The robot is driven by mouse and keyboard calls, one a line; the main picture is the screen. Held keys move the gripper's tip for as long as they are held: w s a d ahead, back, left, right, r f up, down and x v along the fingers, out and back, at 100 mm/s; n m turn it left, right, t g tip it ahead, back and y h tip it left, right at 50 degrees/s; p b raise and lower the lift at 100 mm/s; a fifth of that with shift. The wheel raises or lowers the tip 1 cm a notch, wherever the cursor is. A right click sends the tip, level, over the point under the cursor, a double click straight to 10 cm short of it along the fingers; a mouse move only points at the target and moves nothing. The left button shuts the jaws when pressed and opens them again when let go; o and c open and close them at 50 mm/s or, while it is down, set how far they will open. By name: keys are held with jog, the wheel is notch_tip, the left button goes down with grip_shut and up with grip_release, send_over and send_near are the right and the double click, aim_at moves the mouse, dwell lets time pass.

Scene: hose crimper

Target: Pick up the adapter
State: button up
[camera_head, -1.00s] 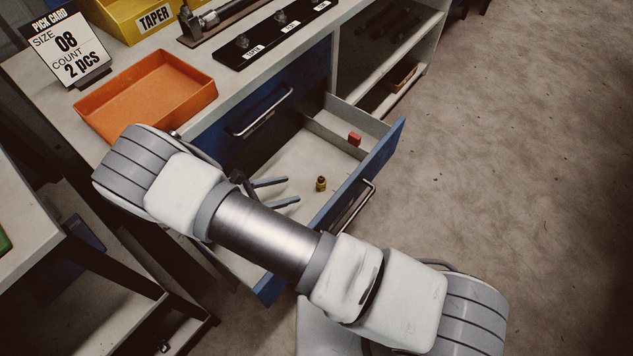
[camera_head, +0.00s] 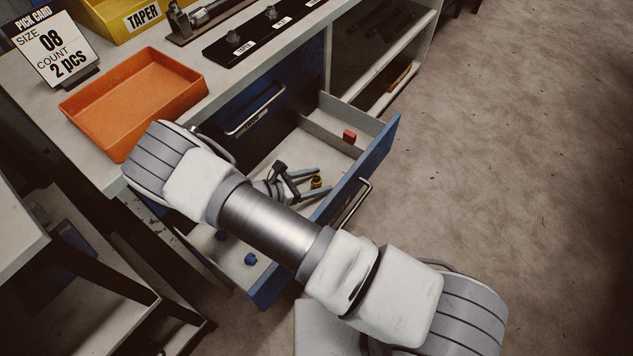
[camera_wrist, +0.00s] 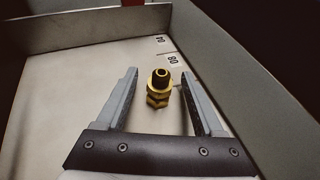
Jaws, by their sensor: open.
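A small brass adapter (camera_head: 316,182) stands upright on the floor of the open drawer (camera_head: 262,290). In the wrist view the adapter (camera_wrist: 159,88) has a threaded top with a hole and a hex lower part. My gripper (camera_head: 314,181) is open inside the drawer.
A red piece (camera_head: 349,136) sits in the drawer's far compartment, behind a divider. Blue fittings (camera_head: 250,259) lie near the drawer's left end. The drawer front (camera_head: 372,170) rises close on the right. An orange tray (camera_head: 134,98) and a pick card (camera_head: 56,48) stand on the bench.

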grip_shut()
dwell(0.3)
jog(key=shift+r, duration=0.15)
